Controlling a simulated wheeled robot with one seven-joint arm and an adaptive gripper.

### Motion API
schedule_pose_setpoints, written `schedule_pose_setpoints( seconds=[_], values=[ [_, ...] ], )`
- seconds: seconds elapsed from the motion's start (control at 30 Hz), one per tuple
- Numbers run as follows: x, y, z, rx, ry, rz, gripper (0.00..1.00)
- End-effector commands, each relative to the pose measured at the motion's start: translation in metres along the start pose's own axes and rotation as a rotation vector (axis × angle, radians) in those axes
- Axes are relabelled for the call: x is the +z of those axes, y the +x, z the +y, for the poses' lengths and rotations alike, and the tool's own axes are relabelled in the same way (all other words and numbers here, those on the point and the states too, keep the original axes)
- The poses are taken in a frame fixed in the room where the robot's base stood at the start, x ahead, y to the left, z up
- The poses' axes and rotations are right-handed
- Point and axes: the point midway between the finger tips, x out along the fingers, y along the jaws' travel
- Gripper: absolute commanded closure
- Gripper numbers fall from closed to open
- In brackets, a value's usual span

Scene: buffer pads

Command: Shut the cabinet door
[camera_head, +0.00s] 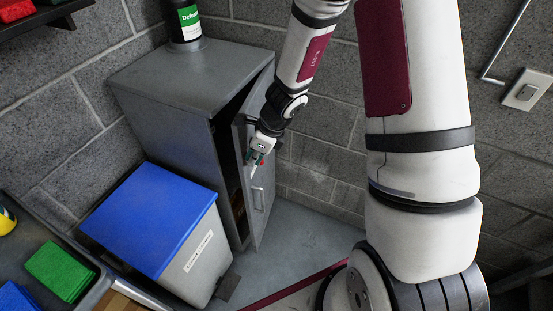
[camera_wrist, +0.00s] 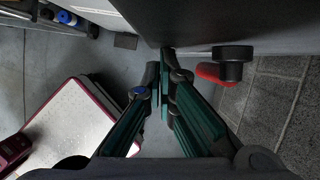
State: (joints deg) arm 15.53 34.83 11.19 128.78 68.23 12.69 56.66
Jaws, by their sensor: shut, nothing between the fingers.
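The grey metal cabinet (camera_head: 175,100) stands against the block wall in the head view. Its door (camera_head: 262,190) is hinged on the right side and stands ajar, with a dark gap along its left edge.
A white bin with a blue lid (camera_head: 150,215) stands in front of the cabinet at left. A dark bottle (camera_head: 185,22) stands on the cabinet top. A red and black fitting (camera_wrist: 222,68) is right of my fingers. Floor right of the door (camera_head: 305,230) is clear.

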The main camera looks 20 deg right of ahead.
Motion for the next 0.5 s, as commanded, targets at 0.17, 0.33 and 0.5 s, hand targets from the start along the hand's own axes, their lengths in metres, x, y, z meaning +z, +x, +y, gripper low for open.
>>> schedule_pose_setpoints(
  seconds=[0.17, 0.33, 0.5],
  values=[
    [0.018, 0.007, 0.002, -0.020, 0.047, -0.001, 1.00],
    [0.025, 0.010, 0.002, -0.029, 0.071, 0.000, 1.00],
    [0.027, 0.011, 0.001, -0.032, 0.076, 0.000, 1.00]
  ],
)
